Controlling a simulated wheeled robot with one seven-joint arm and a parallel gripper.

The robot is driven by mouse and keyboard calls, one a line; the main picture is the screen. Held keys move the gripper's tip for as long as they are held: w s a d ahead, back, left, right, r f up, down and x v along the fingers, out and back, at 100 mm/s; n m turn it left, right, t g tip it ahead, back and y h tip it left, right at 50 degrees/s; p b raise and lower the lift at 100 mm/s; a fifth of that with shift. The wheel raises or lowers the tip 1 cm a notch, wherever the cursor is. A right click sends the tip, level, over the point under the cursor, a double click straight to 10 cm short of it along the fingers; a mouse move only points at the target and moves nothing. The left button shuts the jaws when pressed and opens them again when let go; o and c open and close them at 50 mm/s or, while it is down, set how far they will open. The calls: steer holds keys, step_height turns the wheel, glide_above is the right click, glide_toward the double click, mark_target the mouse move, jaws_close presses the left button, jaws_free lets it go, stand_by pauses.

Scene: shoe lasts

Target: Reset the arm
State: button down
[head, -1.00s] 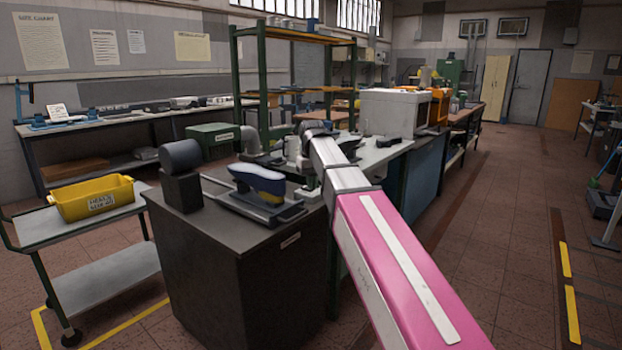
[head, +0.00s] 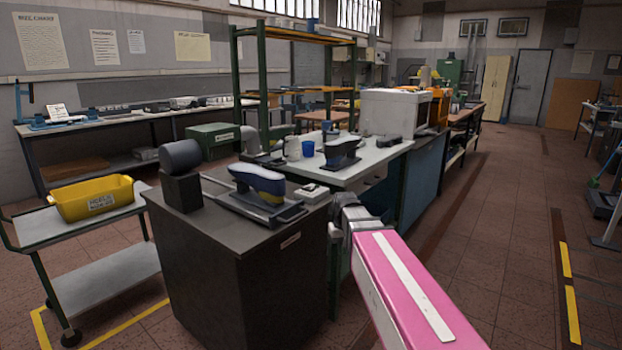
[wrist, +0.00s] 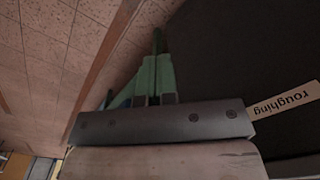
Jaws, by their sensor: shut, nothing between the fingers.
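My pink and white arm reaches in from the bottom right of the head view and is drawn back low beside the right side of the dark cabinet (head: 250,265). Its grey wrist part shows near the cabinet's top right corner; my gripper's fingers cannot be made out there. In the wrist view my gripper (wrist: 154,99) shows as two small grey tips close together beyond a grey bar, shut and empty. The dark cabinet face with an upside-down "roughing" label (wrist: 283,105) fills the right of that view.
A blue and white shoe last (head: 258,182) sits in a stand on the cabinet; another last (head: 341,148) stands on the bench (head: 375,155) behind. A yellow bin (head: 92,198) is on the trolley at left.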

steer(key=s+d+f+m, duration=0.1)
steer(key=s+d+f, duration=0.3)
steer(key=s+f, duration=0.2)
steer(key=s+d+f+m, duration=0.1)
steer(key=s+d+f, duration=0.3)
steer(key=s+f, duration=0.2)
step_height(320, 180, down, 3)
steer(key=shift+r, duration=0.2)
